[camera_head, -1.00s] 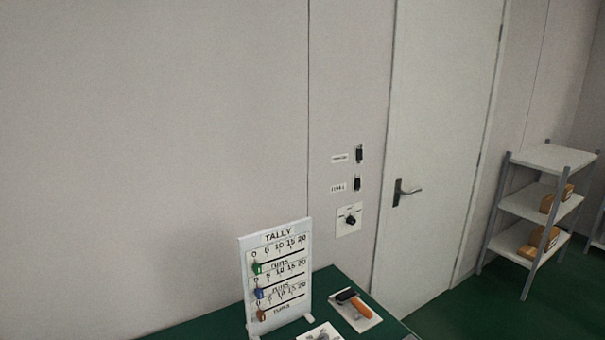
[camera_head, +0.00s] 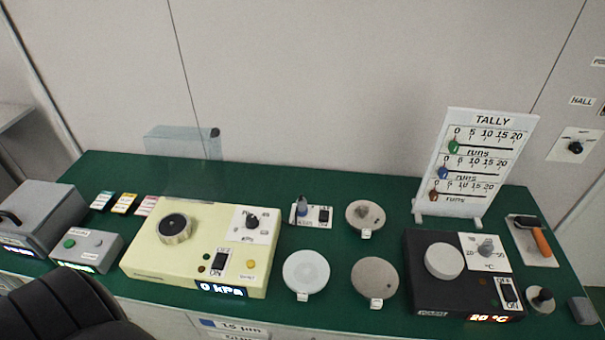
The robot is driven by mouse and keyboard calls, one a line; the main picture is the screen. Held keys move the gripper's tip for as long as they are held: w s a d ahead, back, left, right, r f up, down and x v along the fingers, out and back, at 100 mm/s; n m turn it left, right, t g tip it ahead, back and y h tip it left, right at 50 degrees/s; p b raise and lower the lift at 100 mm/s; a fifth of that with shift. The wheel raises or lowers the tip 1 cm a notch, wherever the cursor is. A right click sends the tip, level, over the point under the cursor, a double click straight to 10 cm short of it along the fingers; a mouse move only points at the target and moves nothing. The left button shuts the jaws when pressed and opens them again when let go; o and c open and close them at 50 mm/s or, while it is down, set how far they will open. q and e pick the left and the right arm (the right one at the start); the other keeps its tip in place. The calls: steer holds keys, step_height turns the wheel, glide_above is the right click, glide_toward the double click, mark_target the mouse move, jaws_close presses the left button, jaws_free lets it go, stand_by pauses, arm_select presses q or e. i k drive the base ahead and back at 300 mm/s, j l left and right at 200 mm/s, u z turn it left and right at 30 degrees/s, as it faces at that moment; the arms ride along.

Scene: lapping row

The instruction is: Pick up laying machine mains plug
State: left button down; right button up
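I cannot make out a mains plug for certain anywhere on the green bench (camera_head: 330,205). A small grey block (camera_head: 584,311) lies at the bench's front right corner, too small to identify. A cream machine (camera_head: 150,262) with a dark knob and a "0 kPa" display stands left of centre. A black unit (camera_head: 420,290) with a pale knob and a "20 °C" display stands at the right. Neither gripper shows in this view.
A white TALLY board (camera_head: 487,116) stands at the back right beside an orange-handled tool (camera_head: 541,242). Round discs (camera_head: 306,272) lie between the machines. Grey boxes (camera_head: 35,225) stand at the left. A dark ribbed shape (camera_head: 60,312) covers the lower left corner.

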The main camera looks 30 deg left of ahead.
mark_target(301, 202)
steer(key=u, duration=1)
